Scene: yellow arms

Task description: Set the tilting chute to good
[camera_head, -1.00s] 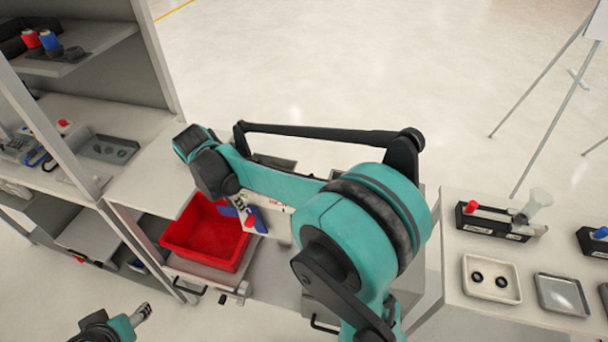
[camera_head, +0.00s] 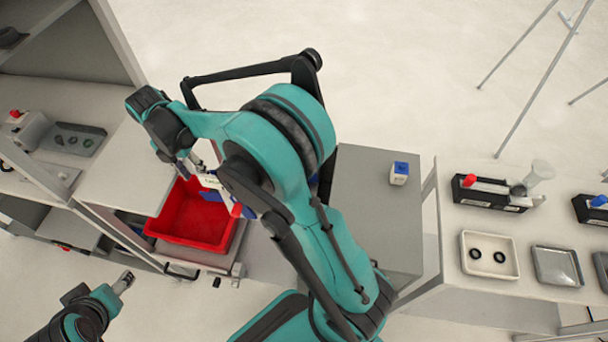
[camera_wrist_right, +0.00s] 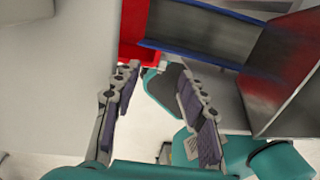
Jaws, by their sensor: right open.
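The tilting chute shows in the right wrist view as a grey trough (camera_wrist_right: 205,28) with blue edges, at the top right. In the head view only its blue part (camera_head: 210,195) shows beside my right arm, over the red bin (camera_head: 185,228); the arm hides most of it. Its tilt and any label cannot be read. My right gripper (camera_wrist_right: 158,73) is open and empty, its fingertips close to the trough's left end, with no clear contact. In the head view it is by the bin's upper edge. My left gripper (camera_head: 124,282) hangs at the lower left, away from the chute.
A grey cabinet (camera_head: 375,215) with a small blue-and-white box (camera_head: 399,173) stands right of my right arm. Further right, a table holds a cream tray (camera_head: 490,255), a grey tray (camera_head: 558,267) and a black holder (camera_head: 490,193). Shelving stands at the left.

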